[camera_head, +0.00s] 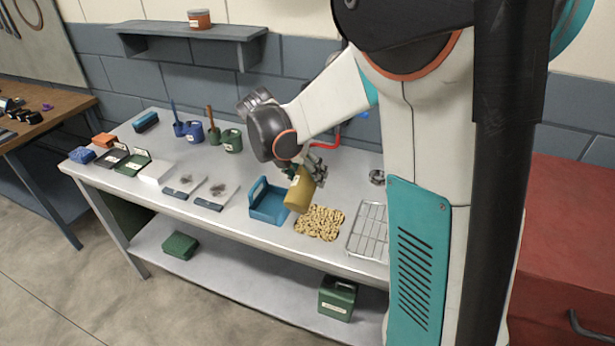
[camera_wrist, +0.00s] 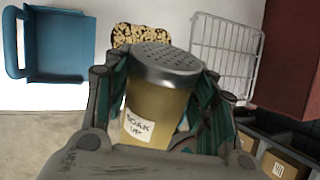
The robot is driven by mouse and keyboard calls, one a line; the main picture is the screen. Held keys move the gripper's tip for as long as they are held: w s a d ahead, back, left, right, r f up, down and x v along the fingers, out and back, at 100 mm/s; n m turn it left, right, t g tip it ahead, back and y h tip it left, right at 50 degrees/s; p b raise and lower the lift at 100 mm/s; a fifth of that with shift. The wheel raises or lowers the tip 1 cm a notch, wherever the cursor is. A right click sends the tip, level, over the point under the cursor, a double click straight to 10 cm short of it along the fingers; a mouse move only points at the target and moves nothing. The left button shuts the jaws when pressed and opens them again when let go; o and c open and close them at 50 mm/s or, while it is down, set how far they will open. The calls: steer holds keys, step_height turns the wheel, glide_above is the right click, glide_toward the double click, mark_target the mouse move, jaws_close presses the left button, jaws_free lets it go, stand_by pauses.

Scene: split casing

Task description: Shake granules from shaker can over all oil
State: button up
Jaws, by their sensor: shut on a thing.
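The shaker can (camera_head: 300,189) is yellow-brown, with a perforated grey lid. In the wrist view the can (camera_wrist: 155,100) carries a white label reading "SOAK UP". My gripper (camera_head: 305,172) is shut on the can and holds it tilted above the bench. In the wrist view the fingers of my gripper (camera_wrist: 157,95) lie on both sides of it. A patch of tan granules (camera_head: 320,223) lies on the bench below and right of the can. The patch (camera_wrist: 125,36) shows partly behind the lid in the wrist view.
A blue dustpan-like tray (camera_head: 270,212) stands left of the granules and a wire rack (camera_head: 368,230) lies right of them. Watering-can-like containers (camera_head: 232,140), grey plates with dark clumps (camera_head: 215,196) and boxes stand further left. A red cabinet (camera_head: 565,225) is at the right.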

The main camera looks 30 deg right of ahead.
steer(key=t+h+b, duration=0.2)
steer(key=shift+s+a+r+m+h, duration=0.1)
steer(key=shift+a+r+m+h, duration=0.05)
steer(key=shift+r+m+h, duration=0.2)
steer(key=shift+r+t+h+b, duration=0.2)
steer(key=shift+t+h+b, duration=0.3)
steer(key=shift+h+b, duration=0.4)
steer(key=shift+r+m+t+h+b, duration=0.25)
steer(key=shift+r+t+h+b, duration=0.05)
steer(key=shift+r+h+b, duration=0.15)
steer(key=t+h+b, duration=0.1)
steer(key=b, duration=0.1)
steer(key=shift+h+b, duration=0.3)
steer(key=h+b, duration=0.1)
steer(key=b, duration=0.1)
steer(key=r+m+t+h+b, duration=0.1)
steer(key=h+b, duration=0.1)
steer(key=b, duration=0.1)
steer(key=shift+r+t+h, duration=0.15)
steer(key=shift+t+h, duration=0.15)
steer(key=shift+r+m+h+b, duration=0.3)
steer(key=shift+r+b, duration=0.1)
